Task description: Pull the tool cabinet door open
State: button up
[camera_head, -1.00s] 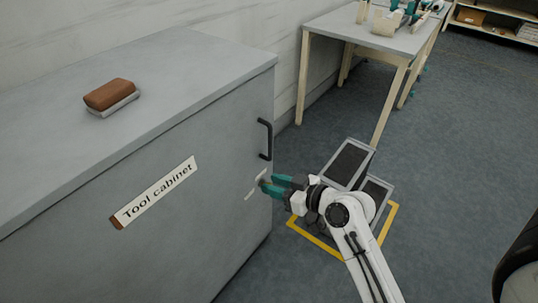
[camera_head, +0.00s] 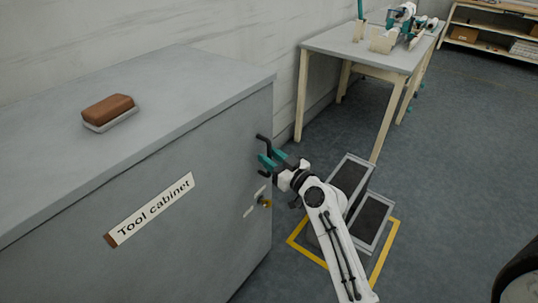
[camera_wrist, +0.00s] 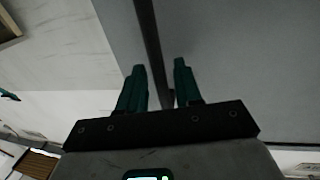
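The tool cabinet (camera_head: 150,150) is a grey box on the left with a sloping "Tool cabinet" label (camera_head: 150,208) on its front. Its door (camera_head: 215,190) looks shut. A dark bar handle (camera_head: 262,138) stands near the door's right edge, its middle partly hidden by my gripper. My gripper (camera_head: 268,159) has teal fingers at the handle. In the wrist view the fingers (camera_wrist: 160,85) are apart, with a dark strip running up between them; I cannot tell whether they touch the handle. A small brass-coloured piece (camera_head: 265,203) sits on the door below the handle.
A brown-and-grey block (camera_head: 109,112) lies on the cabinet top. A floor unit with dark panels (camera_head: 350,180) stands inside yellow floor tape (camera_head: 300,232), right of my gripper. A table (camera_head: 350,45) stands behind.

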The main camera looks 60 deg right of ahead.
jog(key=shift+w+d, duration=0.1)
jog(key=shift+w, duration=0.35)
grip_shut()
dwell(0.3)
